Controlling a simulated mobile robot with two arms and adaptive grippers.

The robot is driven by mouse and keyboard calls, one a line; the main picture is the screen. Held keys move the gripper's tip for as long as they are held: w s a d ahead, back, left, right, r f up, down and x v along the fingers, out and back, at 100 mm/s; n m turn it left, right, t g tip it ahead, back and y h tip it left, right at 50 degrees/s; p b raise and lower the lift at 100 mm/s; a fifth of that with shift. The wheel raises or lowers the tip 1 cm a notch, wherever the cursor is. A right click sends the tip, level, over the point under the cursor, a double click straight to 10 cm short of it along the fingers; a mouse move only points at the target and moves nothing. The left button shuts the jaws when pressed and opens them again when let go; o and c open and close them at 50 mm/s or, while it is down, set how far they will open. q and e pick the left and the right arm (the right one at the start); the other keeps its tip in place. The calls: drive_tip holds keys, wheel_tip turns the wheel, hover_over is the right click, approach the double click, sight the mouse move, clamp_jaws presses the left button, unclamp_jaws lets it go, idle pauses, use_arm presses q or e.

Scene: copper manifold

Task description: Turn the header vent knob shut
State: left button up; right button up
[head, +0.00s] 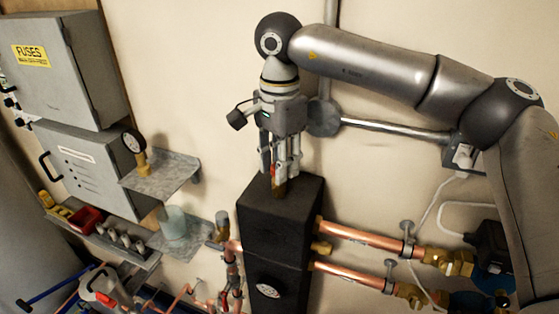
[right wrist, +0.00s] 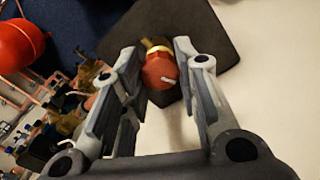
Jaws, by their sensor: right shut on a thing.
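The header vent knob (right wrist: 158,72) is red with a white pointer mark and sits on a brass fitting, seen between the fingers in the right wrist view. In the head view its brass stem shows on top of the black header block (head: 270,225), and the fingers mostly hide the knob. My right gripper (head: 281,178) points straight down over the block and is shut on the knob; its fingers also show in the right wrist view (right wrist: 157,80). My left gripper is in neither view.
Copper pipes (head: 350,236) with brass valves leave the block to the right. A metal conduit (head: 390,129) crosses the wall behind my arm.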

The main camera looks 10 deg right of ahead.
drive_tip(key=shift+c, duration=0.3)
drive_tip(key=shift+m+b, duration=1.1)
drive_tip(key=shift+m, duration=0.2)
drive_tip(key=shift+r+m+b, duration=0.1)
drive_tip(key=shift+m+b, duration=0.65)
drive_tip(key=shift+m, duration=0.75)
drive_tip(key=shift+r, duration=0.1)
drive_tip(key=o, duration=1)
wheel_tip(320, 180, up, 12)
drive_tip(key=shift+f, duration=0.1)
